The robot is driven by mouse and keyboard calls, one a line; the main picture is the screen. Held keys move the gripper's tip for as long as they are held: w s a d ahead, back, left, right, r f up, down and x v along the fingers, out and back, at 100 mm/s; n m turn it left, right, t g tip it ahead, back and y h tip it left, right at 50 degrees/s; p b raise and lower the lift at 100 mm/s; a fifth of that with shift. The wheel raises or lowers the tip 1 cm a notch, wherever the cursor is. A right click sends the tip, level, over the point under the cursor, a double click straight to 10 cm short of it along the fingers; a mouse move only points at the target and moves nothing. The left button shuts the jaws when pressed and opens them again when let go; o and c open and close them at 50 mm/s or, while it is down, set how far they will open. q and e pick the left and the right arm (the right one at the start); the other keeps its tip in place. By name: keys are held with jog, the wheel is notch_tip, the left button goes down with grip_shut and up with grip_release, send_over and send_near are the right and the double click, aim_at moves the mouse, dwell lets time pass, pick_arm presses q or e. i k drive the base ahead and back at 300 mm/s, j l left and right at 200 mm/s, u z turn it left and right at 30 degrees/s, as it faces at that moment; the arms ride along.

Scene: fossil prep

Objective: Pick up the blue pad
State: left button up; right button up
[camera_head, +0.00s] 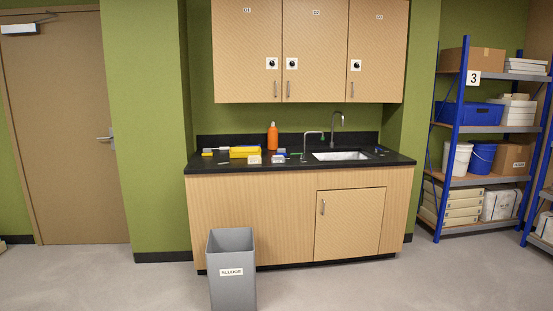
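Several small objects lie on the black countertop (225,168) ahead. Among them are small bluish items near the middle of the counter (281,151) and by the sink's right end (380,150). They are too small to tell which one is the blue pad. Neither of my grippers is in view.
A grey bin labelled SLUDGE (232,275) stands on the floor before the counter's left part. An orange bottle (272,137), yellow tray (244,151), tap (338,130) and sink (340,156) are on the counter. Blue shelving (463,125) stands right. Floor to the bin's right is clear.

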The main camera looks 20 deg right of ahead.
aim_at(279, 151)
jog(key=i+l, duration=0.25)
jog(key=i, duration=0.2)
jog(key=i+l+z, duration=0.1)
jog(key=i+l, duration=0.15)
jog(key=i, duration=0.15)
jog(key=i+l+z, duration=0.1)
jog(key=i+l, duration=0.15)
jog(key=i, duration=0.2)
jog(key=i+l, duration=0.15)
jog(key=i, duration=0.3)
jog(key=i+l+z, duration=0.1)
jog(key=i, duration=0.35)
jog(key=l, duration=0.1)
